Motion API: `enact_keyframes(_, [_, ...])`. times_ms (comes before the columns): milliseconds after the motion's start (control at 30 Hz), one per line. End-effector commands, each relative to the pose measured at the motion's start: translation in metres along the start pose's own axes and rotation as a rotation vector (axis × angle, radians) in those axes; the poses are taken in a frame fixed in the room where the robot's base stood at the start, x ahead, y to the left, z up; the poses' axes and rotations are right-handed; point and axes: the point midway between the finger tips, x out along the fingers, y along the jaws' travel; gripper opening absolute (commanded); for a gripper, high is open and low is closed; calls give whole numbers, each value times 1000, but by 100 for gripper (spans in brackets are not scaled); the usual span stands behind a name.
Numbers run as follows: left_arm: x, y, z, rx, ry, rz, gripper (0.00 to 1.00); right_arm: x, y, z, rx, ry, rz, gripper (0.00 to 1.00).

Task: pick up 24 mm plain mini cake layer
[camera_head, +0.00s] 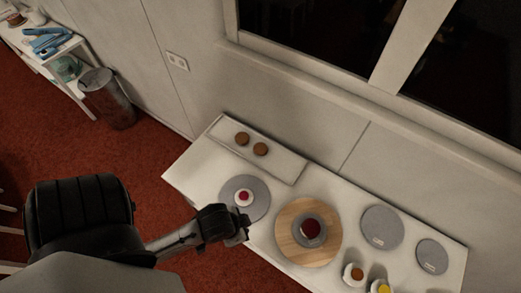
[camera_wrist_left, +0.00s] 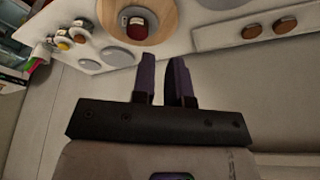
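Two small brown round cake layers (camera_head: 251,145) lie side by side on a white tray at the back left of the table. They also show at the upper right of the left wrist view (camera_wrist_left: 267,28). A similar brown round (camera_head: 356,273) sits on a small white holder at the front right. I cannot tell which is the 24 mm plain layer. My left gripper (camera_head: 243,238) hangs by the table's front, near the left grey disc and away from the tray. In the left wrist view its two dark fingers (camera_wrist_left: 166,72) stand apart with nothing between them. My right gripper is not in view.
A grey disc (camera_head: 262,205) bears a white, red-topped piece. Right of it, a wooden turntable (camera_head: 285,237) carries a dark-red-topped piece on grey. Two grey discs (camera_head: 382,228) lie farther right. A yellow-topped piece (camera_head: 384,288) stands at the front. A wall and window rise behind.

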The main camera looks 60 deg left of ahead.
Motion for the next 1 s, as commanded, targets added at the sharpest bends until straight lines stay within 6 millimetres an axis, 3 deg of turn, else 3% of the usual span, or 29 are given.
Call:
enact_keyframes(67, [0,0,0,0,0,0,22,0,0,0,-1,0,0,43])
enact_keyframes(867, [0,-1,0,3,-1,-2,99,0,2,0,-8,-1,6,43])
enact_keyframes(1000, [0,-1,0,3,-1,-2,100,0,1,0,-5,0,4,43])
